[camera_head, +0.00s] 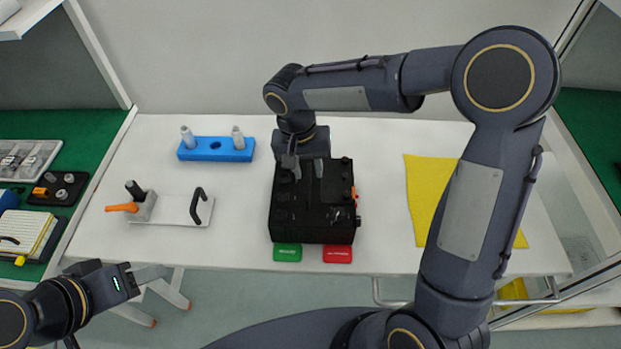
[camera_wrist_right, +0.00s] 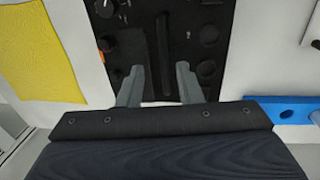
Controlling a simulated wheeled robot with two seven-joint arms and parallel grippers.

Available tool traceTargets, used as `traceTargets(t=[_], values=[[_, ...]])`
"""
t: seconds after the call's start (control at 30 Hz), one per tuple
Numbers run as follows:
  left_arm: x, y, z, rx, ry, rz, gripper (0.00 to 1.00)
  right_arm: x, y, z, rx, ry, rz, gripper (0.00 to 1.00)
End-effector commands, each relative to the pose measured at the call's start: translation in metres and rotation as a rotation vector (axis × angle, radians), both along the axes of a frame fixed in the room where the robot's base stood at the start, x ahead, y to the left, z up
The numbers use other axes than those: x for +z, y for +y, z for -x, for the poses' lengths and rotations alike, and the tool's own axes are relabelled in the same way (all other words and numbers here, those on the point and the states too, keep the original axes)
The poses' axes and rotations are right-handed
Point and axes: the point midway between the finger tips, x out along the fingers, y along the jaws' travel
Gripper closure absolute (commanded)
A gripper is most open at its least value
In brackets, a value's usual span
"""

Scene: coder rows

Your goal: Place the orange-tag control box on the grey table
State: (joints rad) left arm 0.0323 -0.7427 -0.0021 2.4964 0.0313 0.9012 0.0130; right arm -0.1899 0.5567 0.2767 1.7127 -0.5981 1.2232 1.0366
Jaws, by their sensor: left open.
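A black control box (camera_head: 312,215) with knobs and a small orange part on its right edge stands on the pale table (camera_head: 390,140), near its front middle. It also shows in the right wrist view (camera_wrist_right: 205,35), with a dark bar running along its top. My right gripper (camera_head: 304,168) is over the far end of the box. In the right wrist view its two fingers (camera_wrist_right: 159,88) are apart, one on either side of the bar's line; contact is not clear. My left gripper (camera_head: 150,285) is open and empty, low in front of the table's left front corner.
A blue block with two pegs (camera_head: 215,150) and a white plate with a black handle (camera_head: 180,212) stand left. A yellow mat (camera_head: 425,195) lies right, partly behind my right arm. Green (camera_head: 287,252) and red (camera_head: 338,254) labels sit at the front edge. A green side surface (camera_head: 70,100) is left.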

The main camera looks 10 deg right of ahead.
Motion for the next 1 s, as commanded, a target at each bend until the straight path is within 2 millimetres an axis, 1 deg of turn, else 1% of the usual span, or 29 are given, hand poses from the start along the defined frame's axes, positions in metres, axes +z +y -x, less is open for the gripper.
traceTargets(t=[0.03,0.1,0.2,0.3,0.4,0.57,0.67,0.77,0.87,0.9,0.97,1.0], values=[[-0.001,0.0,0.0,0.0,0.0,0.0,0.51,0.013,0.002,-0.001,0.002,-0.006,-0.003,0.68],[-0.001,0.0,0.0,0.0,0.0,0.0,0.51,0.027,0.004,-0.002,0.001,-0.006,-0.002,0.68],[-0.001,0.0,0.0,0.0,0.0,0.0,0.51,0.044,0.006,-0.002,0.001,-0.004,-0.002,0.68],[-0.001,0.0,0.0,0.0,0.0,0.0,0.51,0.056,0.008,-0.003,0.001,-0.002,0.0,0.68],[-0.001,0.0,0.0,0.0,0.0,0.0,0.51,0.063,0.008,-0.002,0.001,0.0,0.0,0.68],[-0.001,0.0,0.0,0.0,0.0,0.0,0.51,0.066,0.008,-0.002,0.001,0.0,-0.001,0.68],[-0.001,0.0,0.0,0.0,0.0,0.0,0.51,0.07,0.0,0.003,0.005,-0.007,-0.016,0.68],[-0.001,0.0,0.0,0.0,0.0,0.0,0.51,0.082,-0.021,0.02,0.024,-0.03,-0.06,0.68],[-0.001,0.0,0.0,0.0,0.0,0.0,0.51,0.093,-0.05,0.051,0.051,-0.074,-0.133,0.68],[-0.001,0.0,0.0,0.0,0.0,0.0,0.51,0.096,-0.062,0.066,0.063,-0.098,-0.166,0.68],[-0.001,0.0,0.0,0.0,0.0,0.0,0.51,0.098,-0.076,0.089,0.079,-0.14,-0.216,0.68],[-0.001,0.0,0.0,0.0,0.0,0.0,0.51,0.098,-0.083,0.105,0.089,-0.173,-0.249,0.68]])
